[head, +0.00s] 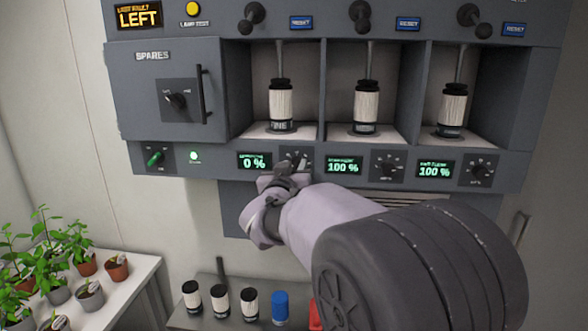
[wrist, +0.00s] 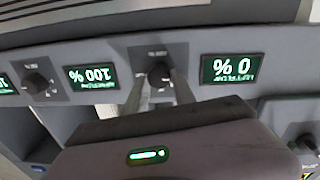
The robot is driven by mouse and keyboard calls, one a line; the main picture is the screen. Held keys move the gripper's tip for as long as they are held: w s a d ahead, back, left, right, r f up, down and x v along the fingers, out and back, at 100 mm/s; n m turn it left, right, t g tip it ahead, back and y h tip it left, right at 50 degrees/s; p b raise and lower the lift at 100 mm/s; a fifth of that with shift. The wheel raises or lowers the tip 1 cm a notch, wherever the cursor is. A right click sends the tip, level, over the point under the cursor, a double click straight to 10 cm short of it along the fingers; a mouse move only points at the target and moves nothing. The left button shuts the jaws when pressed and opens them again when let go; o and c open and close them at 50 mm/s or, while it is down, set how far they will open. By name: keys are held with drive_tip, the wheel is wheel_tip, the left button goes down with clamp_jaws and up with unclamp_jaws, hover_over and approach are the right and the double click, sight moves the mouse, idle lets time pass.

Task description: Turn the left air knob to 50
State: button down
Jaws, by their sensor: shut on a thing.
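The left air knob (head: 296,157) is on the panel strip just right of its green display (head: 254,162), which reads 0 %. My gripper (head: 287,172) is at this knob and partly covers it in the head view. In the wrist view, which is upside down, the dark knob (wrist: 160,75) sits between the two fingertips (wrist: 160,88) and the jaws are shut on it. The 0 % display (wrist: 231,69) shows beside it. The exact angle of the knob's pointer is hard to read.
Two similar knobs, the middle one (head: 388,166) and the right one (head: 478,171), have displays reading 100 %. Three bays with filter cartridges (head: 281,106) are above.

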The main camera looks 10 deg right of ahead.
drive_tip(key=m+b, duration=0.2)
drive_tip(key=m, duration=0.1)
drive_tip(key=shift+f+m, duration=0.1)
drive_tip(key=shift+m, duration=0.3)
drive_tip(key=m+b, duration=0.2)
drive_tip(key=m, duration=0.2)
drive_tip(key=shift+d, duration=0.15)
drive_tip(key=m+b, duration=0.2)
drive_tip(key=m, duration=0.2)
drive_tip(key=shift+s+m+y, duration=0.1)
drive_tip(key=shift+m+y, duration=0.2)
drive_tip(key=shift+y, duration=0.1)
drive_tip(key=shift+d+m+b, duration=0.1)
drive_tip(key=shift+m+b, duration=1.1)
drive_tip(key=shift+m, duration=0.8)
drive_tip(key=c, duration=1)
unclamp_jaws()
drive_tip(key=shift+c, duration=0.2)
